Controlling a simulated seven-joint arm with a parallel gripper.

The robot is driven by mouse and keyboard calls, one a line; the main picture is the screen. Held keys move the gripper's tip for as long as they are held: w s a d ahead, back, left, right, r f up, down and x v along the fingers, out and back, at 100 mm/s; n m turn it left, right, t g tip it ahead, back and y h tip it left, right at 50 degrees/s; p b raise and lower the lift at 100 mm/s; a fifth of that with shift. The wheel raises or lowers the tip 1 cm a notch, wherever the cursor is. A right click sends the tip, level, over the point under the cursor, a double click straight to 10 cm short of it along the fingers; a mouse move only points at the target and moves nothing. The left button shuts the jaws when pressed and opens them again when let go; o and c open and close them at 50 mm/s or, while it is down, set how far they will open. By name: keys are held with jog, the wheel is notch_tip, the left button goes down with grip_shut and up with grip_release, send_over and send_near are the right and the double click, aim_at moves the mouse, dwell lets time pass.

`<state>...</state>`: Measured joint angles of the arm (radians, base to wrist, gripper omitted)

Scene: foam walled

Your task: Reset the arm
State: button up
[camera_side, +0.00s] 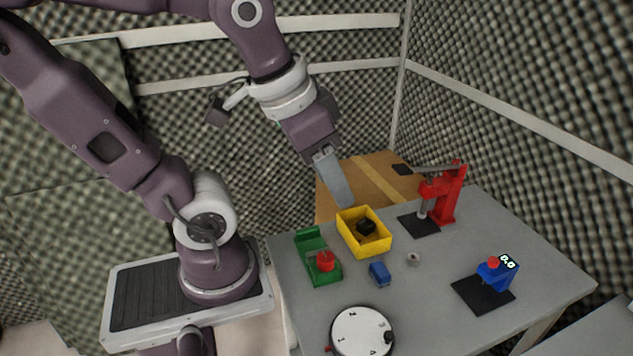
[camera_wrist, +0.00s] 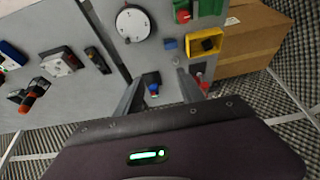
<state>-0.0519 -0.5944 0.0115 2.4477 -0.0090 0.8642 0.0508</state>
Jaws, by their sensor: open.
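My gripper (camera_side: 343,188) is raised above the back of the grey table, near the yellow bin in the side view. Its fingers overlap in that view. In the wrist view my gripper (camera_wrist: 157,85) shows two spread fingers with nothing between them but the scene below. It is open and empty, apart from everything on the table.
The table (camera_side: 430,290) holds a yellow bin (camera_side: 349,239) with a black block (camera_side: 366,227), a green fixture (camera_side: 309,243) with a red part, a blue block (camera_side: 380,273), a white dial (camera_side: 360,332), a red press (camera_side: 447,197) and a blue display device (camera_side: 497,275). A cardboard box (camera_side: 385,172) stands behind.

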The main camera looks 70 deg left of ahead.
jog(key=shift+s+d+t, duration=0.2)
jog(key=shift+s+d, duration=0.05)
jog(key=shift+s, duration=0.5)
jog(key=shift+s+d+t, duration=0.2)
jog(key=shift+s+d, duration=0.05)
jog(key=shift+s, duration=0.45)
